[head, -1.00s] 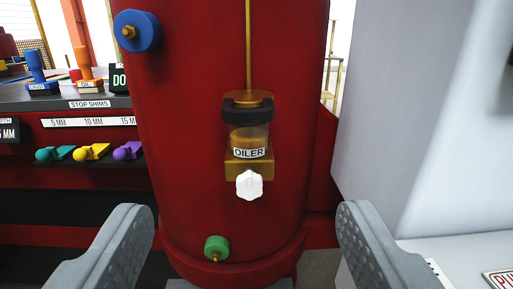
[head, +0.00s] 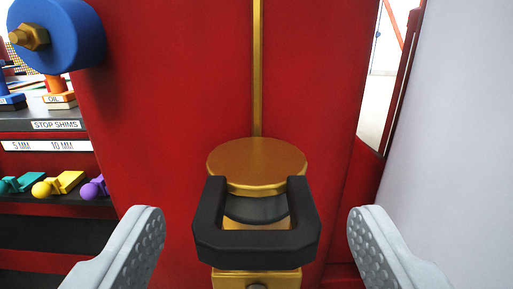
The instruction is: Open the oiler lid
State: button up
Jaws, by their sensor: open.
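The oiler (head: 256,282) stands against the red column, low in the middle of the head view. Its round brass lid (head: 257,161) lies flat on top and looks closed. A black U-shaped handle (head: 256,246) juts toward me from the front, just below the lid. My gripper (head: 256,232) is open and empty, with one grey finger on each side of the handle and a clear gap on both sides. The handle hides most of the oiler's glass; the OILER label is not in view.
A red column (head: 170,130) fills the middle, with a brass pipe (head: 257,70) above the lid. A blue knob (head: 65,35) is at upper left. A shim rack (head: 50,145) is at left, and a pale grey wall (head: 465,150) stands close on the right.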

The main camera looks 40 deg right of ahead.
aim_at(257, 180)
jog(key=shift+x, duration=1.7)
jog(key=shift+c, duration=0.5)
jog(key=c, duration=1.3)
jog(key=shift+o, duration=0.2)
